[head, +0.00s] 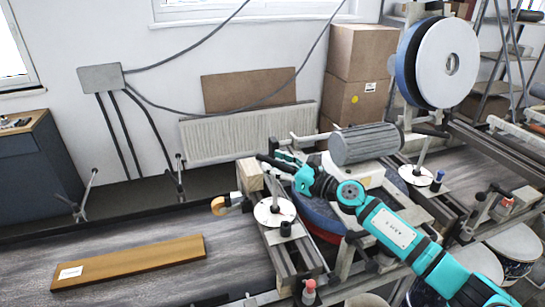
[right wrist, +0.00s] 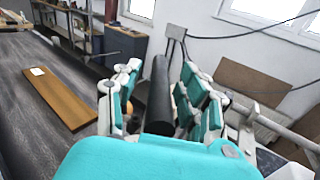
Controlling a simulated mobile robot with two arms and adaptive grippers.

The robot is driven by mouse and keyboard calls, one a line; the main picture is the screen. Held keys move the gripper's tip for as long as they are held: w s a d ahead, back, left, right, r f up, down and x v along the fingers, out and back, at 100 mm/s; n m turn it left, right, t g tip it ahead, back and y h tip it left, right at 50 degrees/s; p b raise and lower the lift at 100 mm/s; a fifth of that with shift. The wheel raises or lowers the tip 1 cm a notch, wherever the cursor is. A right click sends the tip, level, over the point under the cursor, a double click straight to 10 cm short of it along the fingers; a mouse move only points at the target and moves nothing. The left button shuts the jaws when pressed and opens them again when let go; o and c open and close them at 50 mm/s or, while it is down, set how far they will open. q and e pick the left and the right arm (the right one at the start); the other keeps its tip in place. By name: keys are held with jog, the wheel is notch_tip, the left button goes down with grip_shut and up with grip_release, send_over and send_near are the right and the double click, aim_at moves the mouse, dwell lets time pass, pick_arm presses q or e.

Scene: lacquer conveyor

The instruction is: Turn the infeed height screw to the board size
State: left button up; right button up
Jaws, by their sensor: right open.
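A round white disc (head: 275,211) on an upright post sits at the infeed side of the machine; I take it to be part of the height screw. My right gripper (head: 283,162) is above and just behind it, pointing left. In the right wrist view the open right gripper (right wrist: 160,72) has a black cylindrical bar (right wrist: 159,100) between its fingers, with gaps showing on both sides. A brown board (head: 130,262) with a white label lies flat on the conveyor at the left; it also shows in the right wrist view (right wrist: 58,98). My left gripper is out of view.
A grey motor (head: 365,144) and a large blue-and-white disc (head: 447,63) stand to the right. A second white disc (head: 416,176) is near the motor. A wooden block (head: 249,174) and an orange-tan knob (head: 218,206) are close to my gripper. The conveyor (head: 40,240) is mostly clear.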

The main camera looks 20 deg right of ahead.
jog(key=shift+w+a, duration=0.4)
jog(key=shift+w, duration=0.15)
grip_shut()
jog(key=n+g+y+b, duration=0.1)
jog(key=b, duration=0.2)
jog(key=n+g+y+b, duration=0.1)
jog(key=b, duration=0.3)
jog(key=g+y+b, duration=0.1)
jog(key=b, duration=0.3)
jog(key=shift+f+n, duration=0.25)
jog(key=shift+n, duration=0.15)
jog(key=shift+s+r+g+y+b, duration=0.1)
jog(key=shift+r+g+y+b, duration=0.15)
jog(key=shift+g+y+b, duration=0.25)
jog(key=shift+c, duration=0.6)
grip_release()
jog(key=shift+r, duration=0.1)
jog(key=shift+o, duration=0.6)
jog(key=shift+r, duration=0.1)
